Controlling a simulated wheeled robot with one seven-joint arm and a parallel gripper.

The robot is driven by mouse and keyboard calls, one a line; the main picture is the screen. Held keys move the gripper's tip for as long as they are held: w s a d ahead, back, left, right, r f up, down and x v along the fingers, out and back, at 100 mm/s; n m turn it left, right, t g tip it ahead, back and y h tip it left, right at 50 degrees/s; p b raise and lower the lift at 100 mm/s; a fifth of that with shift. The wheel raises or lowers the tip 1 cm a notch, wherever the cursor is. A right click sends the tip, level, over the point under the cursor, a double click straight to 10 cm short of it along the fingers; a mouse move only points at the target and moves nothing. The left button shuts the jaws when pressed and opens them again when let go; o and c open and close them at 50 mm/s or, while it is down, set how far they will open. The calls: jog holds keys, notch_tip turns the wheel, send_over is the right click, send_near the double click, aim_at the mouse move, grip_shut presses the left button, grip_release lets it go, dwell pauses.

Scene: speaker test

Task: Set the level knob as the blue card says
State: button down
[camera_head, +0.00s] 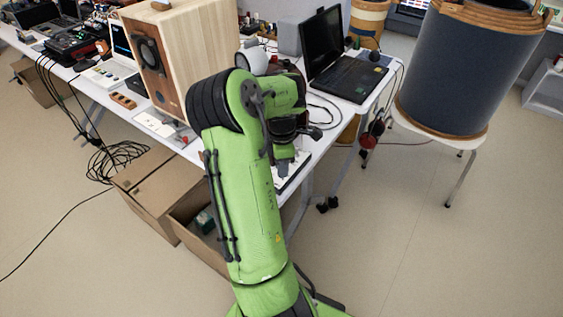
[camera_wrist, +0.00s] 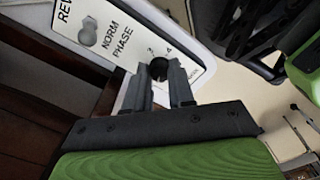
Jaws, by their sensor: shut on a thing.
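The black level knob (camera_wrist: 158,68) sits on a white panel (camera_wrist: 82,12) in the wrist view, with a dial scale and a few numbers around it. My gripper (camera_wrist: 160,78) has one finger on each side of the knob and is shut on it. The fingers hide part of the knob and scale, so I cannot read its setting. A metal toggle switch (camera_wrist: 88,31) marked "NORM" and "PHASE" stands on the same panel. In the head view my green arm hides most of the work spot at the table's front edge. I cannot make out a blue card.
A wooden speaker cabinet (camera_head: 196,40) stands on the white table (camera_head: 330,108) left of my arm. A black laptop (camera_head: 345,75) is to the right. Cardboard boxes (camera_head: 150,195) and loose cables (camera_head: 115,158) lie on the floor. A large grey drum (camera_head: 462,75) rests on a stool at right.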

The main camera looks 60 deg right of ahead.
jog(key=m+p, duration=0.2)
jog(key=m, duration=0.5)
jog(key=shift+r+p, duration=0.1)
jog(key=shift+p, duration=0.25)
jog(key=m+p, duration=0.1)
jog(key=m, duration=0.5)
jog(key=shift+m+p, duration=0.4)
jog(key=m+p, duration=0.1)
jog(key=m, duration=0.5)
jog(key=m+p, duration=0.1)
jog(key=m, duration=0.6)
jog(key=shift+a, duration=0.1)
jog(key=c, duration=1)
grip_release()
jog(key=shift+o, duration=0.2)
